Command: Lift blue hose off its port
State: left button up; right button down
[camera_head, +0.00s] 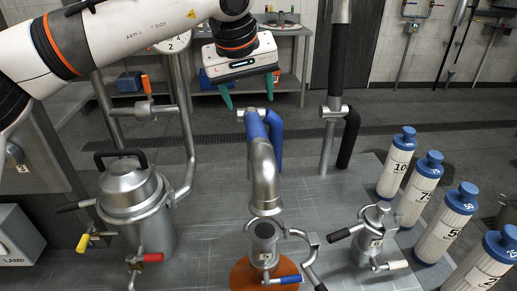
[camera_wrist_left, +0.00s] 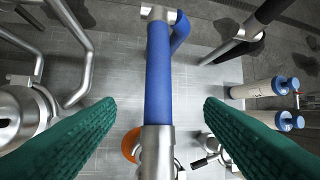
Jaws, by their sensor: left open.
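The blue hose (camera_head: 277,141) hangs from a steel fitting near the middle of the head view. Its near part meets a curved steel pipe. In the left wrist view, the blue hose (camera_wrist_left: 159,75) runs straight up the middle, from a steel collar (camera_wrist_left: 157,138) below to a steel fitting (camera_wrist_left: 158,14) above. My left gripper (camera_head: 248,91) is open and empty above the hose, with green fingers apart. In the left wrist view, its fingers (camera_wrist_left: 159,104) lie on either side of the hose, with clear gaps. My right gripper is not in view.
A black hose (camera_head: 348,138) hangs to the right of the blue one. A lidded steel vessel (camera_head: 130,198) stands at left, a smaller one (camera_head: 376,218) at right. Several numbered white cylinders with blue caps (camera_head: 396,163) line the right edge. A steel table (camera_head: 290,31) is behind.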

aim_at(257, 139)
pick_arm(q)
notch_tip(257, 139, down, 3)
jog(key=shift+w+r+b, duration=0.1)
jog(key=shift+w+b, duration=0.05)
jog(key=shift+b, duration=0.7)
jog(key=p+x, duration=0.1)
jog(key=x, duration=1)
jog(key=shift+w+f, duration=0.2)
jog(key=shift+f, duration=0.15)
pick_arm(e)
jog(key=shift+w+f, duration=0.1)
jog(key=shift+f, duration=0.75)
pick_arm(q)
jog(key=shift+c, duration=0.5)
